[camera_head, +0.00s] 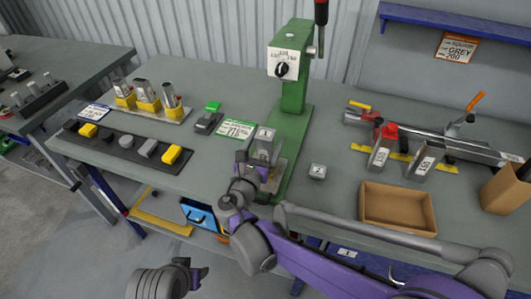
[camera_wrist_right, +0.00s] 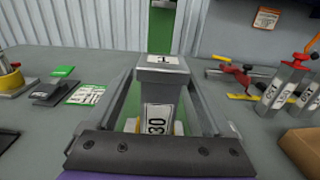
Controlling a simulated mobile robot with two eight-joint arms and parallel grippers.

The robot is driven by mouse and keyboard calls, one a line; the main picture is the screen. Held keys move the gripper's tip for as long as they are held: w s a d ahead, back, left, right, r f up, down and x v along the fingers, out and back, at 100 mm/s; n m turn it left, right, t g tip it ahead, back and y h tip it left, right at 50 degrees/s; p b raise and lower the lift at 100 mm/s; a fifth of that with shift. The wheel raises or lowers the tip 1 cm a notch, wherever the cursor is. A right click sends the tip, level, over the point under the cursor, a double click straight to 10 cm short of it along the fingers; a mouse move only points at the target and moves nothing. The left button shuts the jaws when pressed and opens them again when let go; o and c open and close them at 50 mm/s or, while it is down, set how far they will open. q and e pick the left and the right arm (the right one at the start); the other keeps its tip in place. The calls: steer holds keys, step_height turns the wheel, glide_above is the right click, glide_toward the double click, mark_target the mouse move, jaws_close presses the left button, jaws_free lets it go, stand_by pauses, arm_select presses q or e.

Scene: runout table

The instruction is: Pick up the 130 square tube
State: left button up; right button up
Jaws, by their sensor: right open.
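The square tube (camera_wrist_right: 158,113) stands upright under the green press, with a white label on which "30" can be read; the rest of the number is hidden. A grey square block (camera_wrist_right: 162,66) marked "1" sits on its top end. In the head view the tube (camera_head: 264,150) is partly covered by my right gripper (camera_head: 256,168). My right gripper (camera_wrist_right: 163,92) is open, with one finger on each side of the tube; contact cannot be made out. My left gripper (camera_head: 196,274) is low at the bottom, away from the table, its jaws unclear.
The green press (camera_head: 295,95) rises behind the tube. A small block (camera_head: 317,171) marked "2" and a cardboard tray (camera_head: 397,222) are on the right. Two labelled tubes (camera_head: 382,150) (camera_head: 426,160) stand beyond the tray. Yellow-based pieces (camera_head: 147,94) stand at left.

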steer(key=shift+c, duration=0.2)
jaws_close()
stand_by(0.3)
